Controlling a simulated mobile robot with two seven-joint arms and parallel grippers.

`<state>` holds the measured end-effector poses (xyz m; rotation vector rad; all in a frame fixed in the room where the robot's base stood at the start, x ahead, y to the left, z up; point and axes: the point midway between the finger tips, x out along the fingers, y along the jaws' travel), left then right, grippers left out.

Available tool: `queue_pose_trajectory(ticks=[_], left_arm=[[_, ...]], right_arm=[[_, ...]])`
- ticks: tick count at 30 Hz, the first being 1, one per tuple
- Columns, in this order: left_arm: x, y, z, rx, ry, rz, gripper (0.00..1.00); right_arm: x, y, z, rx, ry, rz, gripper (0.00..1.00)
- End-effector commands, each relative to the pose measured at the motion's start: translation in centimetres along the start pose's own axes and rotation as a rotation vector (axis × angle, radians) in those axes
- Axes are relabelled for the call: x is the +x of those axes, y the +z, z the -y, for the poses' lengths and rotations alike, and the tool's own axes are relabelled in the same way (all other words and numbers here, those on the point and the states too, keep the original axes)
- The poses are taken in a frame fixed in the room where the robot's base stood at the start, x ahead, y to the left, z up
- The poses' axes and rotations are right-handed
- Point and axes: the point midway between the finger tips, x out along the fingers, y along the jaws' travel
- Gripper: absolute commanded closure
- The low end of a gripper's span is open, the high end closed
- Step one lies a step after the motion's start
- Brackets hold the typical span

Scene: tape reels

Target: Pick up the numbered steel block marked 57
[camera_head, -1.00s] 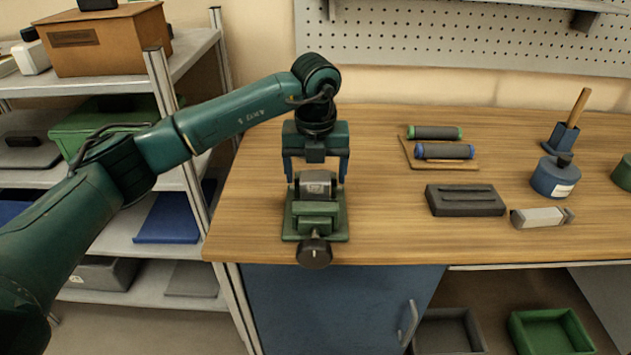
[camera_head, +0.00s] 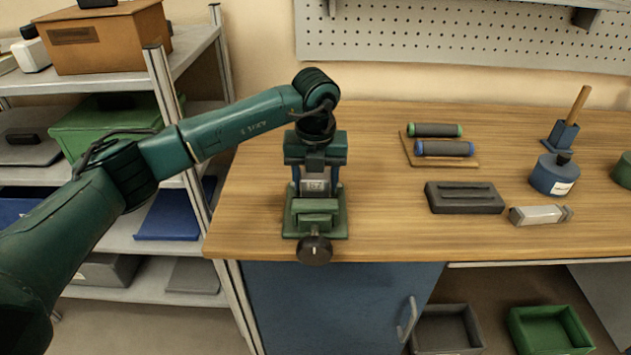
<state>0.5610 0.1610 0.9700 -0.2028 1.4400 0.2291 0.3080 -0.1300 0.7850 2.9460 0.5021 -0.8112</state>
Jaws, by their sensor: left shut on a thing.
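The steel block (camera_head: 316,186) is small and grey, with a light number plate whose digits are too blurred to read surely. It stands at the back of a green vise (camera_head: 317,222) near the front left of the wooden bench. My left gripper (camera_head: 316,182) points straight down with one finger on each side of the block, and is shut on it. The block's lower part is hidden behind the vise jaws, so I cannot tell whether it touches the vise bed. My right gripper is not in view.
To the right lie two dark rollers on a wooden board (camera_head: 463,164), a dark slotted block (camera_head: 465,198), a pale steel piece (camera_head: 537,215) and a blue pot (camera_head: 555,176). The vise's black knob (camera_head: 314,249) overhangs the bench's front edge. A shelf stands left.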

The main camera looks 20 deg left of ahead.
Motion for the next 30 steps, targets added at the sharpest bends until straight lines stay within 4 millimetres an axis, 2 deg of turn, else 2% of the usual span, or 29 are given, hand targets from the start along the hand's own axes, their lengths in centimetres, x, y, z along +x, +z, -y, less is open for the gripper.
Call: queue_pose_trajectory(ticks=[1, 5, 14, 17, 24, 30], left_arm=[[0.0, 0.0, 0.0, 0.000, 0.000, 0.000, 0.68], [0.0, 0.0, 0.0, 0.000, 0.000, 0.000, 0.78], [-0.8, 0.2, 0.1, 0.000, -0.003, 0.004, 0.79], [-2.1, 0.4, 0.1, 0.000, -0.004, 0.006, 0.79], [-7.0, 0.9, 0.1, 0.000, -0.003, 0.006, 0.79], [-9.5, 1.2, 0.0, -0.001, -0.002, 0.003, 0.79]], right_arm=[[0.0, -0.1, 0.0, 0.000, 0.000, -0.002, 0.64], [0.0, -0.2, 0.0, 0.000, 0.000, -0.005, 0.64], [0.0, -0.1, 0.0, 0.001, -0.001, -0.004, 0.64], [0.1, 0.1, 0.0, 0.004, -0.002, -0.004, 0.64], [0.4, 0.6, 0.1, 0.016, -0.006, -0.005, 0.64], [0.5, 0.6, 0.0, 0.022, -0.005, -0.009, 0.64]])
